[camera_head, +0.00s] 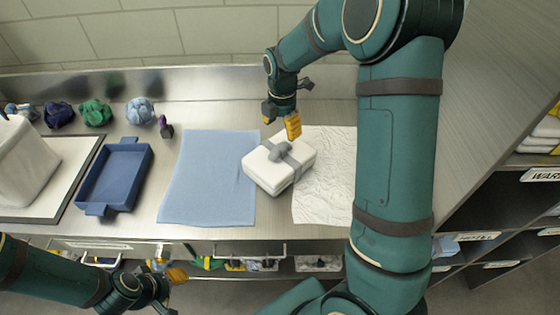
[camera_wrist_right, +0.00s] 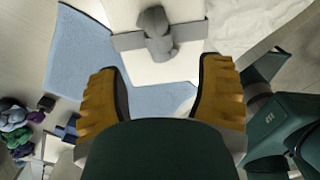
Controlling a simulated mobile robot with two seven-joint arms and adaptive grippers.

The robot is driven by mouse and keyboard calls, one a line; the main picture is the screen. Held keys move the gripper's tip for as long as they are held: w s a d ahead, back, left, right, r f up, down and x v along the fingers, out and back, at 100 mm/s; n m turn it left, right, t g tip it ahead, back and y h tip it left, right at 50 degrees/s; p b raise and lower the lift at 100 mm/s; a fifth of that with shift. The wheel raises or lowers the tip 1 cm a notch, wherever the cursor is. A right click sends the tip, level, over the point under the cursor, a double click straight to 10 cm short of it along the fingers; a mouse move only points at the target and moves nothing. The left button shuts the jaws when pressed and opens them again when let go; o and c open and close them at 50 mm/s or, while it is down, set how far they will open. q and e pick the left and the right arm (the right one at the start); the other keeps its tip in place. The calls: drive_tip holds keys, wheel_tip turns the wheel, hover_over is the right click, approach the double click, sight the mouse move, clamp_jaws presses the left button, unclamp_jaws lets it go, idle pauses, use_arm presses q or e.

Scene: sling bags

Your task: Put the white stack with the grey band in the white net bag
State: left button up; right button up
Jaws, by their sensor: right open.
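The white stack (camera_head: 265,172) sits on the counter, overlapping the left side of a white crinkled sheet (camera_head: 330,180). A grey band with a raised knot (camera_head: 282,150) crosses its top. My right gripper (camera_head: 281,119) is open and empty just behind and above the stack. In the right wrist view the stack (camera_wrist_right: 180,65) and its grey knot (camera_wrist_right: 157,30) show beyond the spread yellow fingers (camera_wrist_right: 165,75). My left gripper (camera_head: 172,290) is low at the front left, away from the stack; its opening is unclear. I cannot tell whether the white sheet is the net bag.
A blue cloth (camera_head: 205,180) lies left of the stack, with a blue tray (camera_head: 115,178) beyond it. Several coloured bundles (camera_head: 95,112) line the back left. A white block (camera_head: 22,165) stands far left. Shelves (camera_head: 500,220) stand right; drawers are below the counter.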

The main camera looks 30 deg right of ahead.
sight(280, 146)
wheel_tip(280, 146, down, 8)
drive_tip(key=shift+w+a+f+b, duration=0.1)
drive_tip(key=shift+a+b, duration=0.05)
drive_tip(key=shift+b, duration=0.15)
drive_tip(key=shift+c, duration=0.2)
clamp_jaws()
